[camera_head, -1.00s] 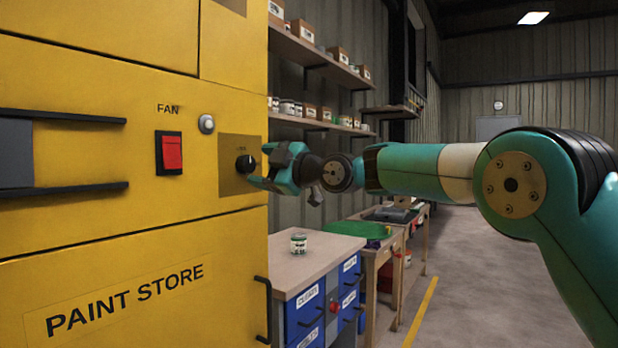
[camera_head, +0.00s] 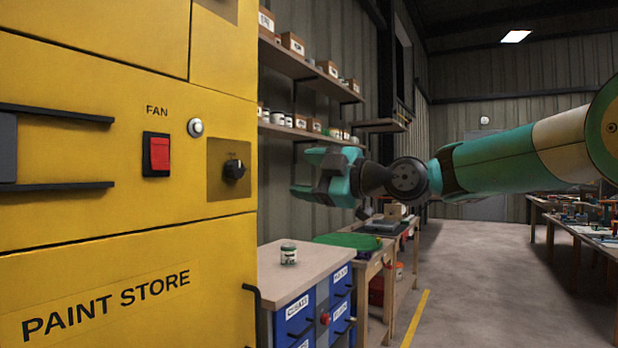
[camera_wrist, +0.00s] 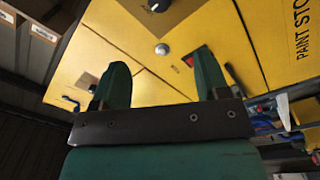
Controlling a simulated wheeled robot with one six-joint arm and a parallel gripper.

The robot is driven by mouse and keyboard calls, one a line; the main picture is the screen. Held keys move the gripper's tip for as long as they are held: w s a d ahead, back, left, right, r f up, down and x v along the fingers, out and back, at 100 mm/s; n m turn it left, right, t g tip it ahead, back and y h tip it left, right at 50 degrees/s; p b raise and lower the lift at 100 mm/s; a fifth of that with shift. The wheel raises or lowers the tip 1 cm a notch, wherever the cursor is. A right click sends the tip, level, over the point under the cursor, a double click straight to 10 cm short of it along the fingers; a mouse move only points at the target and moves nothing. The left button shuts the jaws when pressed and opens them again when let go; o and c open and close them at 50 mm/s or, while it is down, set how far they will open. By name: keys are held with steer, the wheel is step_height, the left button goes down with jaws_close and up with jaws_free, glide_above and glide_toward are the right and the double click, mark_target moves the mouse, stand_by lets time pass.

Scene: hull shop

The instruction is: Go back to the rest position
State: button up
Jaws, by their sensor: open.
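My gripper (camera_head: 308,174) is open and empty, held in the air to the right of the yellow paint store cabinet (camera_head: 90,240). It points left toward the cabinet, with a clear gap to the black rotary knob (camera_head: 234,169). In the wrist view the two green fingers of my gripper (camera_wrist: 160,75) stand apart with nothing between them, and the cabinet face (camera_wrist: 150,92) lies beyond. The cabinet also carries a red rocker switch (camera_head: 158,154) under the word FAN and a round grey button (camera_head: 195,127).
A workbench (camera_head: 300,268) with blue drawers (camera_head: 296,318) stands below my gripper, with a small can (camera_head: 288,254) on top. Shelves (camera_head: 310,70) with boxes and cans line the wall behind. Further benches (camera_head: 590,235) stand at right. The floor (camera_head: 480,285) between is clear.

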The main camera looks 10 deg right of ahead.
steer(key=s+f+m+g+h, duration=0.6)
steer(key=s+f+m, duration=0.2)
steer(key=s+f, duration=0.8)
steer(key=s+d+f+m+g+h, duration=0.25)
steer(key=s+f, duration=0.25)
steer(key=s, duration=0.5)
steer(key=s+d+f+m+g+h, duration=0.2)
steer(key=s+d+f+m+g, duration=0.15)
steer(key=s+f, duration=0.4)
step_height(320, 180, up, 26)
steer(key=s+p, duration=0.2)
steer(key=p, duration=2.2)
steer(key=shift+d+m+t, duration=0.3)
steer(key=shift+d+m, duration=0.1)
steer(key=shift+d, duration=0.05)
